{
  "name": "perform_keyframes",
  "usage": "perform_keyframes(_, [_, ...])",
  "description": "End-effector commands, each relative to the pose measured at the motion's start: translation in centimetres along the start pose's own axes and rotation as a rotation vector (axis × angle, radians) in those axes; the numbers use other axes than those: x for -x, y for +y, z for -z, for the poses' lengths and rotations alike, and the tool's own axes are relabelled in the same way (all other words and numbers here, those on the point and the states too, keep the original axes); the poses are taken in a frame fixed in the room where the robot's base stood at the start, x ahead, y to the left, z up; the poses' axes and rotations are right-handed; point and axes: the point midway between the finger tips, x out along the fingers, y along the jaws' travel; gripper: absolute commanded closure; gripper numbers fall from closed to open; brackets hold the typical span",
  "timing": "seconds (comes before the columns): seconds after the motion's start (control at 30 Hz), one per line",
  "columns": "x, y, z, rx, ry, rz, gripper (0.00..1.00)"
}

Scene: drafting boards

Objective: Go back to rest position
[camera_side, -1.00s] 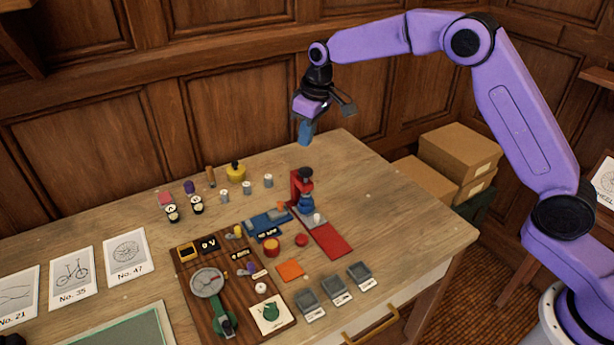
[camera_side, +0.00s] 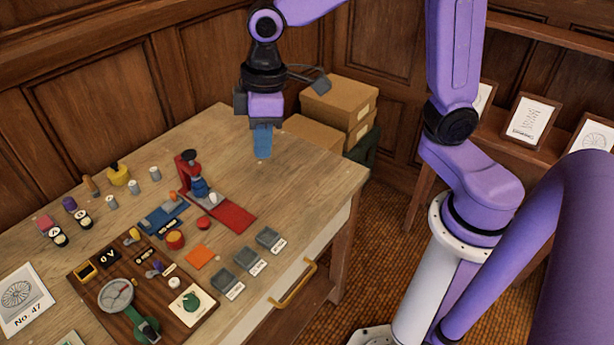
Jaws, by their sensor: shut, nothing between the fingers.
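My gripper (camera_side: 262,142) hangs above the far right part of the wooden table (camera_side: 310,185), pointing down. Its blue fingers are together with nothing between them. It is apart from the things on the table. The red stand with a blue part (camera_side: 190,170) is to its lower left in the picture.
A dark wooden panel (camera_side: 92,268) with a dial and knobs lies at the front. Several grey trays (camera_side: 245,258), an orange square (camera_side: 200,257) and a red mat (camera_side: 232,216) lie near the front edge. Cardboard boxes (camera_side: 335,108) stand behind the table.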

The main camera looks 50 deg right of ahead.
Motion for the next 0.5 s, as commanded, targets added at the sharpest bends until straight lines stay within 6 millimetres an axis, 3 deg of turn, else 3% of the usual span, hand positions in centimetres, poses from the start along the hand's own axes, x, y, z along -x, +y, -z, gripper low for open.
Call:
perform_keyframes(0.1, [0.5, -2.4, -4.7, 0.060, -0.015, 0.005, 1.00])
perform_keyframes(0.3, [0.5, -5.1, -12.6, 0.156, -0.043, 0.010, 1.00])
perform_keyframes(0.5, [-0.1, -6.4, -18.7, 0.229, -0.066, 0.011, 1.00])
